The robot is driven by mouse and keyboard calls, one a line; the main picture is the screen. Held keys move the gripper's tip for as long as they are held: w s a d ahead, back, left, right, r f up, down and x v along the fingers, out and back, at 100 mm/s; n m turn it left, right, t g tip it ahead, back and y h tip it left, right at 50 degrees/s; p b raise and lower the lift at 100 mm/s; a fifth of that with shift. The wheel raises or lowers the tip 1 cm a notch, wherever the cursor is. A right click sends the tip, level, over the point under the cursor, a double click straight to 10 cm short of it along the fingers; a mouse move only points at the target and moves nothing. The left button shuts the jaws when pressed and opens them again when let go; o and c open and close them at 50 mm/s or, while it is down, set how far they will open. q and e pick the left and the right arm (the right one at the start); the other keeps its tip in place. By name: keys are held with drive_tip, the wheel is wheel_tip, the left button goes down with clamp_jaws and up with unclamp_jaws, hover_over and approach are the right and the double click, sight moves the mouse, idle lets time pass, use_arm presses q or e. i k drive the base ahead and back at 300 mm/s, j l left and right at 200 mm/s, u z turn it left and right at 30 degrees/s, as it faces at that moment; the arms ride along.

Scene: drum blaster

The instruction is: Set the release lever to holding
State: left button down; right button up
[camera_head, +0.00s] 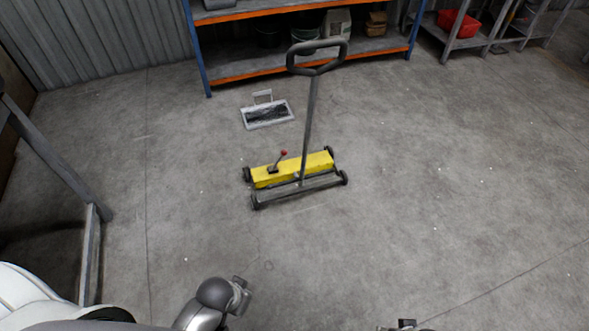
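A yellow wheeled sweeper (319,161) with an upright grey push handle (311,115) stands on the floor ahead. Its release lever (279,160), a short dark stalk with a red knob, rises from the left part of the yellow body and leans to the right. Which setting it is in I cannot tell. My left gripper (241,287) is at the bottom, well short of the sweeper and touching nothing. Its fingers are too small to read. My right gripper (405,325) shows only as a dark tip at the bottom edge.
A grey tray (268,123) with a raised handle and dark contents lies behind the sweeper. A blue and orange shelf (265,73) stands at the back, with a red bin (459,25) on a rack to its right. A grey frame (90,255) is at left. The floor between is clear, with tiny specks.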

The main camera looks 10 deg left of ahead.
sight(285, 152)
drive_tip(key=i+j, duration=0.35)
drive_tip(key=i, duration=0.2)
drive_tip(key=i+j, duration=0.35)
drive_tip(key=i, duration=0.25)
